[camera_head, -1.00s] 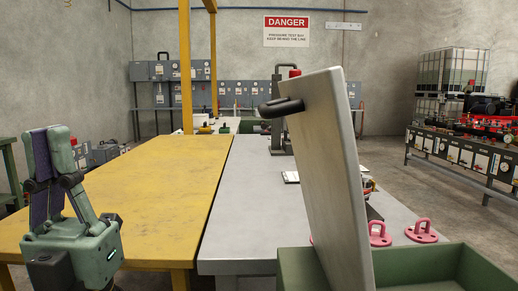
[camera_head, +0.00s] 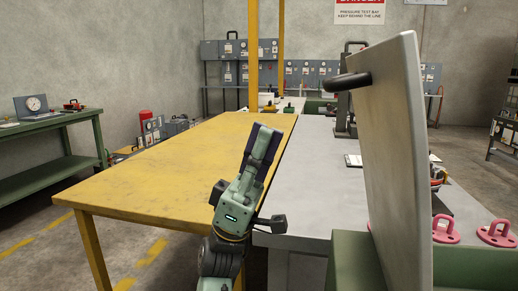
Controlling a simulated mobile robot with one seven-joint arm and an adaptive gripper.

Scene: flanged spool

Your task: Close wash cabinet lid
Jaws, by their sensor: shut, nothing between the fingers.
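The wash cabinet lid (camera_head: 393,150) is a thick grey panel standing raised and slightly tilted at the right of the head view. A black handle (camera_head: 347,82) sticks out from its left face near the top. Below it is the green wash cabinet (camera_head: 352,262), partly cut off by the bottom edge. My gripper (camera_head: 264,138) points up, left of the lid and lower than the handle, with a gap between them. Its fingers are shut and hold nothing. The lid's far face and most of the cabinet's inside are hidden.
A yellow table (camera_head: 170,160) and a grey bench (camera_head: 318,180) stand behind my gripper. Pink lifting rings (camera_head: 497,233) sit beyond the lid at right. A yellow post (camera_head: 252,55) rises from the far table area. The space between gripper and lid looks clear.

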